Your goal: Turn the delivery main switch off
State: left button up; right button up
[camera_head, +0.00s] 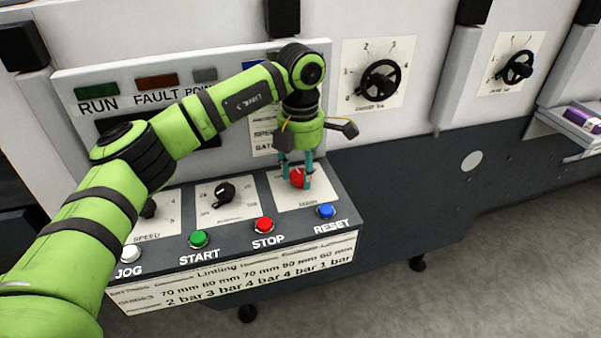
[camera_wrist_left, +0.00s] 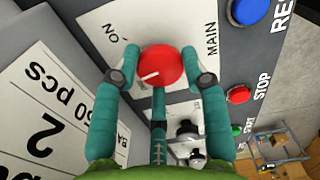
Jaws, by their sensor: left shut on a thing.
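The main switch is a round red knob (camera_head: 297,178) on a white plate at the right of the sloped control panel. In the left wrist view the red knob (camera_wrist_left: 161,66) carries a short white pointer mark, and the words "ON" and "MAIN" show on its plate. My left gripper (camera_head: 294,172) points down at the knob from above. In the left wrist view its two teal fingers (camera_wrist_left: 161,72) stand on either side of the knob, shut on it. Part of the knob is hidden by the fingers in the head view. My right gripper is not in view.
Beside the switch are a black knob (camera_head: 224,192), a green START button (camera_head: 198,239), a red STOP button (camera_head: 264,225), a blue RESET button (camera_head: 326,211) and a white JOG button (camera_head: 131,253). Two black handwheels (camera_head: 380,81) (camera_head: 516,67) are on the machine wall at right.

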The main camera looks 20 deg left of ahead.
aim_at(300, 174)
pick_arm(q)
jog(key=n+b, duration=0.1)
jog(key=n, duration=0.2)
jog(key=shift+f+n, duration=0.15)
jog(key=shift+n, duration=0.25)
jog(key=shift+n+b, duration=0.45)
jog(key=shift+n, duration=1.25)
jog(key=o, duration=1.2)
jog(key=shift+c, duration=0.2)
notch_tip(300, 174, up, 12)
